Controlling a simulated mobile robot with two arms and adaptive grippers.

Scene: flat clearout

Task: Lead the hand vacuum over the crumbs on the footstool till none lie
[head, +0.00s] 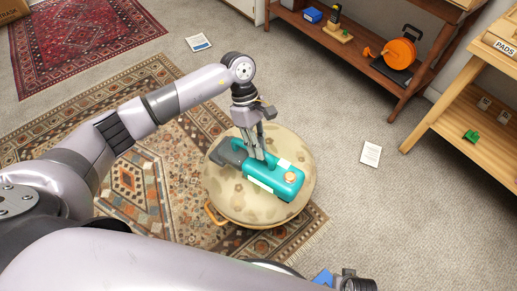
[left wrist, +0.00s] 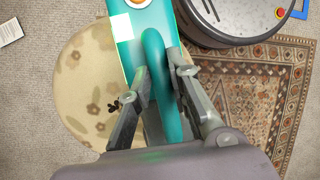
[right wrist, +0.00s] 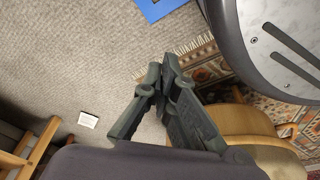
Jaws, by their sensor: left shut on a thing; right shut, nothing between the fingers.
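The teal hand vacuum (head: 287,181) with a grey nozzle end lies level over the top of the round, beige, flower-patterned footstool (head: 222,197). My left gripper (head: 258,153) is shut on its handle from above. In the left wrist view the vacuum (left wrist: 127,52) runs between my left fingers (left wrist: 160,75). A small dark clump (left wrist: 113,106) shows on the footstool (left wrist: 80,85) beside the left finger; it may be crumbs. The vacuum and gripper hide part of the top. My right gripper (right wrist: 165,75) is shut and empty, beside the footstool (right wrist: 245,122).
The footstool stands partly on a patterned rug (head: 160,185). A card (head: 371,154) and a booklet (head: 198,42) lie on the carpet. A brown shelf (head: 345,55) with an orange reel (head: 399,54) and a wooden rack (head: 470,95) stand at the right.

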